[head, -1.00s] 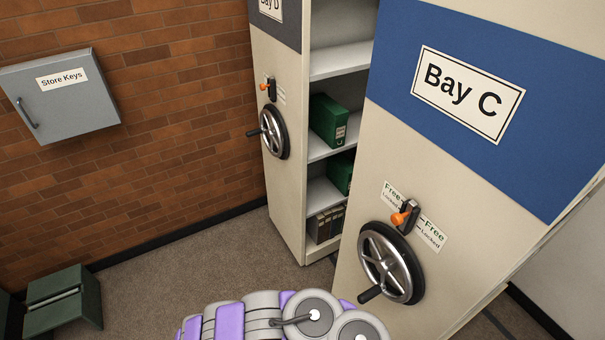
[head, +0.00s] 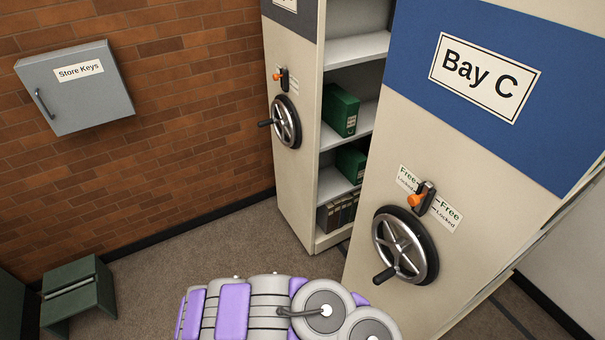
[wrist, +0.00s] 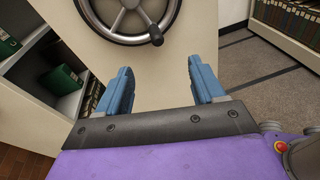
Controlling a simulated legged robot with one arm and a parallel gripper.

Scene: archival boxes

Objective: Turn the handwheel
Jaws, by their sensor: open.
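The Bay C handwheel (head: 402,246) is a silver spoked wheel with a black rim on a cream end panel, with its black crank handle (head: 383,275) at lower left. An orange-tipped lock lever (head: 420,199) sits above it between Free/Locked labels. A second, similar handwheel (head: 287,121) is on the Bay D panel. In the wrist view, a handwheel (wrist: 128,18), apparently Bay C's, is cut off by the top edge, its handle knob (wrist: 156,37) at lower right. My gripper (wrist: 160,75) is open and empty, its blue fingers below the wheel and apart from it. The head view does not show its fingers.
Open shelves with green boxes (head: 341,110) stand between the two bays. A grey Store Keys cabinet (head: 78,92) hangs on the brick wall. A green step stool (head: 78,292) stands at lower left. Carpet (head: 200,255) in front of Bay D is clear.

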